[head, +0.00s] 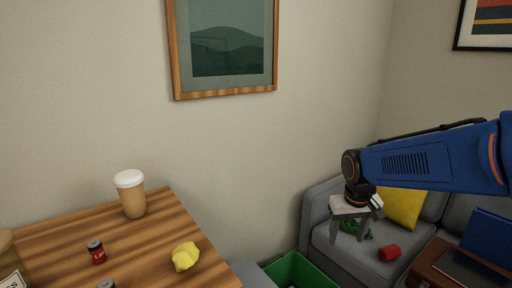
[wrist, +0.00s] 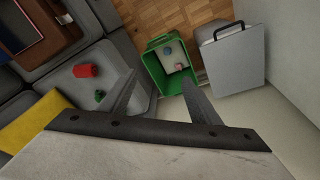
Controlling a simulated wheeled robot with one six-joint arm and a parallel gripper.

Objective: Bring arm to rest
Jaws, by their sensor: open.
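My gripper (head: 351,236) hangs at the end of my blue arm, at the right of the head view, pointing down in front of the grey sofa. In the wrist view its two dark fingers (wrist: 163,94) are spread apart with nothing held between them. In the head view a green object (head: 368,236) shows between and beside the fingers. The wrist view shows this green object (wrist: 100,95) lying on the sofa, left of the fingers and apart from them.
A wooden desk (head: 60,240) holds a cup (head: 131,194), a red can (head: 96,252) and a yellow lump (head: 185,256). A green bin (wrist: 152,73) with small items stands below. A red cylinder (head: 389,252) and yellow cushion (head: 402,207) are on the sofa (head: 318,212).

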